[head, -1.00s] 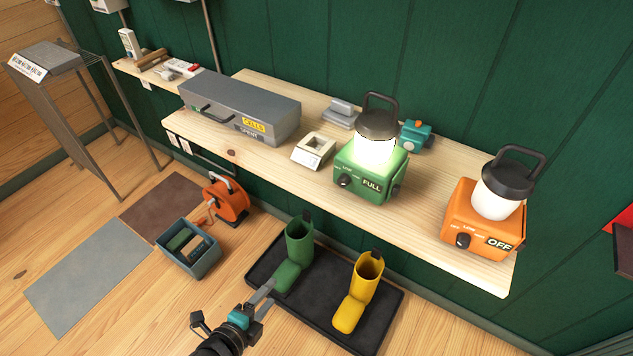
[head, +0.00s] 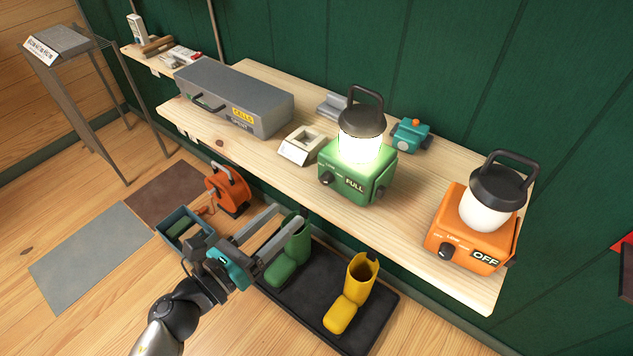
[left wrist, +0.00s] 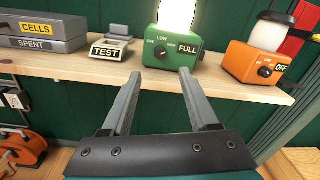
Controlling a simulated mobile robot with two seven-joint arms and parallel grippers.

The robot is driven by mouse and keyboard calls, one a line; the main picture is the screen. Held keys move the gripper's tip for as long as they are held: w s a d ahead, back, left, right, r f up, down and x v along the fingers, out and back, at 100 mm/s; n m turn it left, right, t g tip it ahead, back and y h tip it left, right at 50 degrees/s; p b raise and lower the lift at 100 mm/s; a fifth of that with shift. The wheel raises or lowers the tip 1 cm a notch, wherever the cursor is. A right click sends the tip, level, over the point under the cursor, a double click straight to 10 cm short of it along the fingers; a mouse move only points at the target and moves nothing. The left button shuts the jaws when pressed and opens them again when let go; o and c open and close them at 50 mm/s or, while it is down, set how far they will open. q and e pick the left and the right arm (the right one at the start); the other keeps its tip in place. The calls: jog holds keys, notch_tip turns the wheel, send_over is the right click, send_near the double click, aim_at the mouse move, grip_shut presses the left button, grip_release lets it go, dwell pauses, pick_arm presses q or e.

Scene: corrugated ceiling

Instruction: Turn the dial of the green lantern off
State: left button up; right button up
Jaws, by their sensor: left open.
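The green lantern (head: 357,172) stands on the wooden shelf, lit bright, with a sign reading FULL. Its dark dial (head: 326,179) is on the front face at the left; it also shows in the left wrist view (left wrist: 160,51), beside the marks OFF, LOW and HIGH. My left gripper (head: 289,226) is open and empty, in front of the shelf and below the lantern, with its fingers pointing toward the shelf. In the left wrist view the two fingers (left wrist: 158,74) are spread apart below the green lantern, not touching it. My right gripper is not in view.
An orange lantern (head: 472,227), unlit and reading OFF, stands at the shelf's right end. A grey cell box (head: 235,95), a small tester (head: 301,146) and a teal item (head: 410,135) share the shelf.

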aim_at(323, 181)
pick_arm(q)
jog(key=x, duration=1)
jog(key=shift+w+d+p, duration=0.2)
jog(key=shift+w+p, duration=0.05)
jog(key=shift+p, duration=0.05)
grip_shut()
